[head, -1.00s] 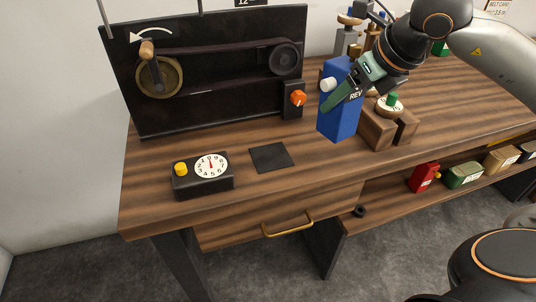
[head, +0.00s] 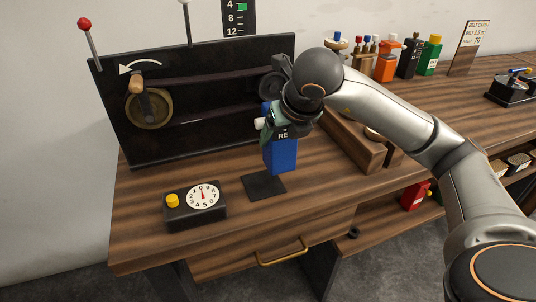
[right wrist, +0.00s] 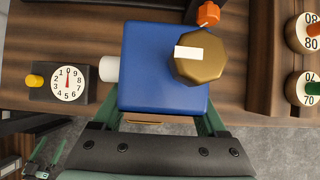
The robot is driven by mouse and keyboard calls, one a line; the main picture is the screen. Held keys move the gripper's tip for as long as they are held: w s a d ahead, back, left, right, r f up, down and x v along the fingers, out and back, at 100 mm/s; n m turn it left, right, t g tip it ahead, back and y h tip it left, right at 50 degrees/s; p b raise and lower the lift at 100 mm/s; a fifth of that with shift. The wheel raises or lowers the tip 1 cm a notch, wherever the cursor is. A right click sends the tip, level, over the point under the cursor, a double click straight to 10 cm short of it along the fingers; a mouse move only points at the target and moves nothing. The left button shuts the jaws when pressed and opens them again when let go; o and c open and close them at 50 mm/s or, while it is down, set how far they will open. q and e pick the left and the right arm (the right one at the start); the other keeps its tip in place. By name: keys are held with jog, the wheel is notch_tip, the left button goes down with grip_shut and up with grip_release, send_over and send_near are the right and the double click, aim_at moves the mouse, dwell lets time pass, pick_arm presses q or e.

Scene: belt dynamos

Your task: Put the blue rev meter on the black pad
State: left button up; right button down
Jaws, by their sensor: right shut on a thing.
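My right gripper (head: 274,128) is shut on the blue rev meter (head: 282,157), a tall blue box with a white side knob and part of its lettering showing. It is upright over the back part of the black pad (head: 264,188), a flat dark square on the bench. I cannot tell whether its base touches the pad. In the right wrist view the rev meter (right wrist: 145,75) shows from above with a brass knob, between green fingers (right wrist: 163,118). The pad is hidden there. What looks like my left gripper (right wrist: 36,170) is small at the lower left corner, its jaws unclear.
A black dial box (head: 197,207) with a yellow button stands left of the pad. The black belt panel (head: 200,140) rises behind. A wooden block (head: 355,142) lies to the right. A brass-handled drawer (head: 280,258) is below the bench's front edge.

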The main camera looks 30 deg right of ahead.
aim_at(268, 156)
jog(key=shift+w+a+f, duration=0.35)
jog(key=shift+w+f, duration=0.05)
jog(key=shift+f, duration=0.2)
jog(key=shift+w+a+f, duration=0.3)
jog(key=shift+w+f, duration=0.05)
jog(key=shift+f, duration=0.2)
jog(key=shift+w+a+f, duration=0.15)
jog(key=shift+f, duration=0.85)
jog(key=shift+w+a+f, duration=0.1)
jog(key=shift+f, duration=0.85)
grip_release()
jog(key=shift+r, duration=0.1)
jog(key=p+v, duration=0.1)
jog(key=v, duration=1.1)
